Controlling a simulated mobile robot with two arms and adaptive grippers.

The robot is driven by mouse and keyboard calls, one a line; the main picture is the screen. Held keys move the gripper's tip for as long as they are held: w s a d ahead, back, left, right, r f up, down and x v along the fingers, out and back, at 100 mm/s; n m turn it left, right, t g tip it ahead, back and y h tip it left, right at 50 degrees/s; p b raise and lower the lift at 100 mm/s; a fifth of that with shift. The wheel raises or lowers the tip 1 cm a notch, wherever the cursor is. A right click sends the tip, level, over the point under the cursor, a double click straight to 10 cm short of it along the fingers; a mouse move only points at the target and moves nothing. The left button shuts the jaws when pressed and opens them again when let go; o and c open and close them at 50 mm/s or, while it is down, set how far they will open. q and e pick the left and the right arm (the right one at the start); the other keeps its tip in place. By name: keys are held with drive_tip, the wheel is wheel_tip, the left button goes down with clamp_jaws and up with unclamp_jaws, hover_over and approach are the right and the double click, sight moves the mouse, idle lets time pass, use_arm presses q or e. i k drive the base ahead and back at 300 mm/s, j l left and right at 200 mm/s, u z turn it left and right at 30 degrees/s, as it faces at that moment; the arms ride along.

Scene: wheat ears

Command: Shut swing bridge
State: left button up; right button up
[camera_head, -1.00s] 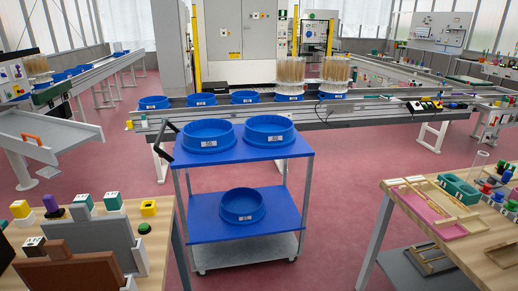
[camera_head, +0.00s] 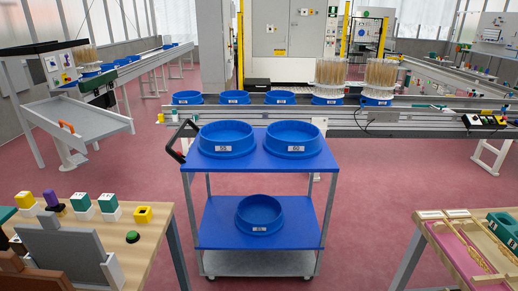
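A grey flat section with raised side edges and an orange handle (camera_head: 67,127) stands at the left, on a grey post. This grey section (camera_head: 100,118) looks like the swing bridge, though I cannot be sure. It sits tilted and apart from the long conveyor (camera_head: 420,122) that crosses the middle. A gap of red floor lies between its right end and the conveyor's left end. Neither of my grippers is in view.
A blue two-shelf cart (camera_head: 262,162) carrying blue bowls stands in front of the conveyor. A wooden bench (camera_head: 160,240) is at lower left, another wooden table (camera_head: 425,240) at lower right. Red floor (camera_head: 365,205) is clear right of the cart.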

sight(79, 125)
drive_tip(key=u, duration=1.3)
drive_tip(key=j+u, duration=0.2)
drive_tip(key=j, duration=0.15)
drive_tip(key=i+j+u, duration=0.2)
drive_tip(key=j, duration=0.15)
drive_tip(key=i+j+u, duration=0.2)
drive_tip(key=j, duration=0.15)
drive_tip(key=i+j+u, duration=0.25)
drive_tip(key=i+j, duration=0.15)
drive_tip(key=i+j+u, duration=0.55)
drive_tip(key=i, duration=0.35)
drive_tip(key=i+j+u, duration=0.3)
drive_tip(key=i, duration=0.15)
drive_tip(key=i+j+z, duration=0.2)
drive_tip(key=i, duration=1.8)
drive_tip(key=i+l+z, duration=0.1)
drive_tip(key=i+z, duration=0.35)
drive_tip(key=i, duration=0.15)
drive_tip(key=i+j+z, duration=0.1)
drive_tip(key=i+z, duration=0.3)
drive_tip(key=i, duration=0.15)
drive_tip(key=i+j+z, duration=0.3)
drive_tip(key=i+z, duration=0.15)
drive_tip(key=i, duration=0.15)
drive_tip(key=i+l+z, duration=0.35)
drive_tip(key=i+z, duration=0.65)
drive_tip(key=i, duration=0.2)
drive_tip(key=i+j+z, duration=0.1)
drive_tip(key=i+z, duration=0.4)
drive_tip(key=i, duration=0.15)
